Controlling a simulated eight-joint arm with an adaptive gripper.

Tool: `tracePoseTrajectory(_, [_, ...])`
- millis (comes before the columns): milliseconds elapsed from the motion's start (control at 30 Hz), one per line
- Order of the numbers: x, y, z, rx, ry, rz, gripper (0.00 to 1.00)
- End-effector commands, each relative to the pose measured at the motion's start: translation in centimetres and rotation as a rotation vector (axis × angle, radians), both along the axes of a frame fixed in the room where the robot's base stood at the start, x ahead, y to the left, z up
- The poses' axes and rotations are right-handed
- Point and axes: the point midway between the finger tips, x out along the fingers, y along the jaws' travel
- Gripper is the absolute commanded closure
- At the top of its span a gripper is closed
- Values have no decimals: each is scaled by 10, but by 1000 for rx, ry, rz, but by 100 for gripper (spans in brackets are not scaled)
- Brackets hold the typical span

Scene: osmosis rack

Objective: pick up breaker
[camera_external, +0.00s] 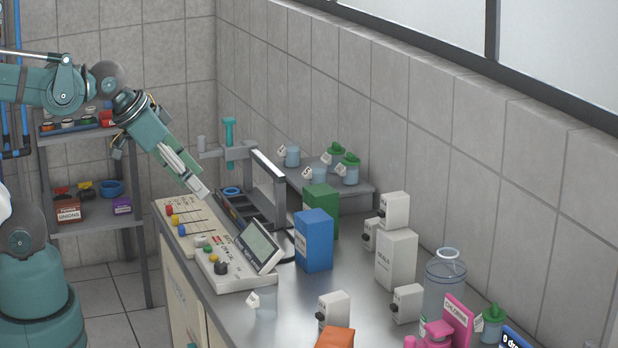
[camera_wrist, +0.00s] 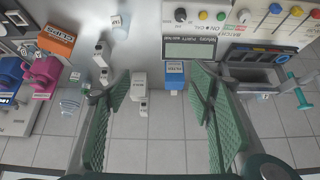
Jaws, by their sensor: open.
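A small clear beaker (camera_external: 262,302) with a white tag stands on the front of the metal bench, below the control panel. It also seems to show at the top of the wrist view (camera_wrist: 121,28), left of the panel. More small beakers (camera_external: 292,156) with tags stand on the back shelf, and some there have green lids. A green-lidded beaker (camera_external: 492,326) stands at the lower right. My gripper (camera_external: 197,188) is over the left end of the bench, above the panel's edge. In the wrist view, its green ridged fingers (camera_wrist: 160,88) are wide apart with nothing held between them.
The control panel (camera_external: 215,262) with knobs and a tilted screen fills the bench's left side. A blue box (camera_external: 313,240), a green box (camera_external: 321,208) and several white boxes stand behind. An orange box (camera_external: 335,338) and pink bottles crowd the front right.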

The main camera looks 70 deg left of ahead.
Motion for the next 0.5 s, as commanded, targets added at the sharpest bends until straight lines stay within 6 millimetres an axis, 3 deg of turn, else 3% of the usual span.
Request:
tracePoseTrajectory(267, [13, -1, 13, 26, 19, -40, 46])
tracePoseTrajectory(500, [40, -4, 34, 81, 60, -129, 46])
